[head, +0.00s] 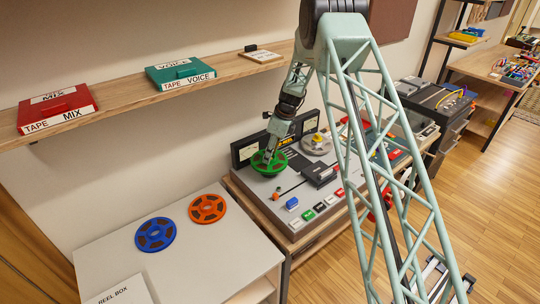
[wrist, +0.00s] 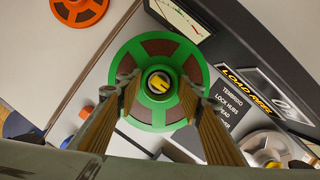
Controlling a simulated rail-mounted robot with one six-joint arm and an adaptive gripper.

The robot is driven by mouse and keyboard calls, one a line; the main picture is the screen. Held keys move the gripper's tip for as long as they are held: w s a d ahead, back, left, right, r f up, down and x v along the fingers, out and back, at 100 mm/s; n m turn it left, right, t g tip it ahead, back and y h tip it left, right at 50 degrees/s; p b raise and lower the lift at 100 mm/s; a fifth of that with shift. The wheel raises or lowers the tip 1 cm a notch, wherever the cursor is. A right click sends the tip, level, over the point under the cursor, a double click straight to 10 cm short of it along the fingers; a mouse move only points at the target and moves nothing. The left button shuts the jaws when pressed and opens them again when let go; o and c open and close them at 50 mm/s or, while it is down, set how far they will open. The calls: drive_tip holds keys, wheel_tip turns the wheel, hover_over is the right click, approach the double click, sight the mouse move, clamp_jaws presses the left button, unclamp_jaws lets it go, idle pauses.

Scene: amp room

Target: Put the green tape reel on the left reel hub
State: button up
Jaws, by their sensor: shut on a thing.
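The green tape reel (head: 261,169) is at the left end of the tape deck (head: 300,212), over the left reel hub. In the wrist view the green reel (wrist: 133,52) lies flat to the camera. The left hub's yellow top (wrist: 157,83) shows inside the reel's centre hole, nearly centred. My gripper (head: 270,153) is shut on the reel's raised middle, with one finger each side in the wrist view (wrist: 158,84). I cannot tell whether the reel rests on the deck or hangs slightly above it.
A silver reel with a yellow centre (head: 317,144) sits on the deck's right hub. Meters stand behind the reel. Blue (head: 155,235) and orange (head: 207,209) reels lie on the white side table. Red (head: 57,108) and green (head: 180,74) tape boxes are on the shelf above.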

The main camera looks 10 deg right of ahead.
drive_tip(key=shift+f+b, duration=0.7)
drive_tip(key=shift+f, duration=1.4)
idle(2.1)
drive_tip(key=o, duration=1.1)
drive_tip(key=shift+o, duration=0.2)
drive_tip(key=v, duration=1.2)
idle(0.3)
